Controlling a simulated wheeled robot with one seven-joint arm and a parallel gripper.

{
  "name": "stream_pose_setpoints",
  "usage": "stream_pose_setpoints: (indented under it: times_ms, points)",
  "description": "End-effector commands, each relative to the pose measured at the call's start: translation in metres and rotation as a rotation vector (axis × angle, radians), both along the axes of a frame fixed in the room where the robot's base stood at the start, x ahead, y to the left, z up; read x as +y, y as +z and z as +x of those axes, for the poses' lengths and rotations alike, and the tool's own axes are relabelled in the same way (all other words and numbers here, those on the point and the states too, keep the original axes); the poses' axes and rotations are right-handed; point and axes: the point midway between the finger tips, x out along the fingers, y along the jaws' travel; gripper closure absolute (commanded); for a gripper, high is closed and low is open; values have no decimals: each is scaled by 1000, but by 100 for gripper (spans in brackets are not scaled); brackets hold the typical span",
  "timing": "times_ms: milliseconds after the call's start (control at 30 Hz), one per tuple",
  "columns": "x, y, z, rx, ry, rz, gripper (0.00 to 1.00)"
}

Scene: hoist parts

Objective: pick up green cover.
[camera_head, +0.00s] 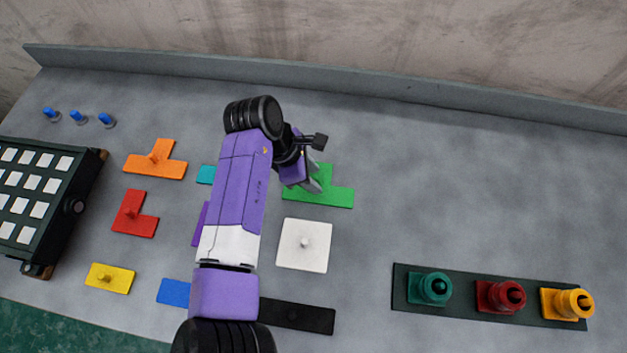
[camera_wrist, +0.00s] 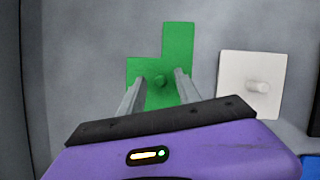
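The green cover (camera_head: 335,195) lies flat on the grey table, right of my arm in the head view. It is a flat stepped plate, and my gripper (camera_head: 313,186) hides part of it there. In the wrist view the green cover (camera_wrist: 177,45) shows a small round knob (camera_wrist: 160,81). My gripper (camera_wrist: 160,88) is open over the cover, its two fingers apart on either side of the knob. Nothing is between the fingers except the knob in line of sight; I cannot tell how far above the plate the fingertips are.
A white square cover (camera_head: 304,245) with a knob lies close by. Orange (camera_head: 155,160), red (camera_head: 134,214), yellow (camera_head: 109,278), blue (camera_head: 173,292) and black (camera_head: 305,317) covers lie around. A dark panel (camera_head: 450,312) with three coloured knobs stands right. The table's upper right is clear.

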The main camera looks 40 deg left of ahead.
Motion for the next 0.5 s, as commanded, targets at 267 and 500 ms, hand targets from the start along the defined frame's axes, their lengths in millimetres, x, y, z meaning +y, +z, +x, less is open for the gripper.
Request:
stream_pose_setpoints:
  times_ms: [267,500]
  points:
    - [0,0,0,-1,-1,1,84]
    - [0,1,0,-1,-1,1,100]
